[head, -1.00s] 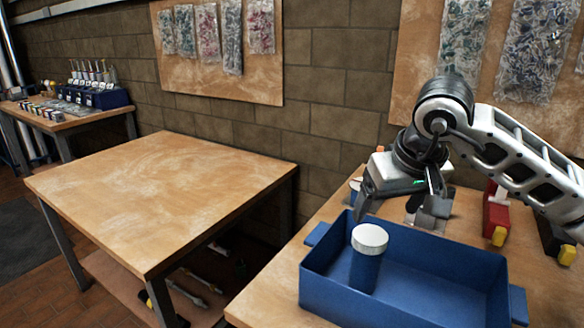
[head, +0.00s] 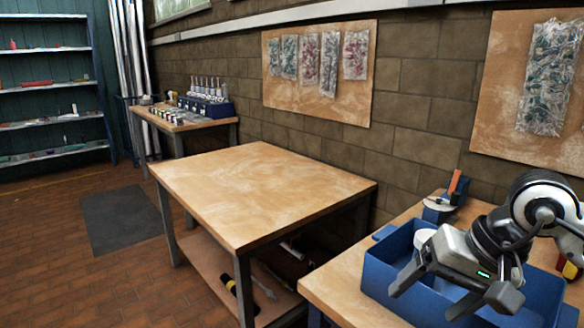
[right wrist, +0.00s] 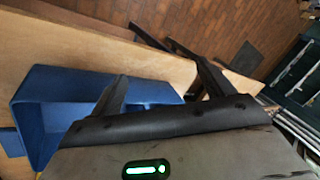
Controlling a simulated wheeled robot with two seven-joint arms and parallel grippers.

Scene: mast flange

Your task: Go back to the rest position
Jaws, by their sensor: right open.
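My right gripper (head: 428,297) is at the lower right of the head view, in front of and over the blue bin as seen there. It is open, and I see nothing between its fingers. In the right wrist view its two dark fingers (right wrist: 165,85) stand apart. The blue bin (head: 376,277) sits on the right wooden workbench (head: 345,290), and it also shows in the right wrist view (right wrist: 40,90). A white-lidded container (head: 423,238) stands in the bin, mostly hidden by the gripper. My left gripper is not in view.
A bare wooden table (head: 265,190) stands left of the workbench, with tools on its lower shelf. A bench with bottles (head: 205,105) and a green shelf unit (head: 50,95) stand farther back. A dark mat (head: 122,215) lies on open brick floor at left.

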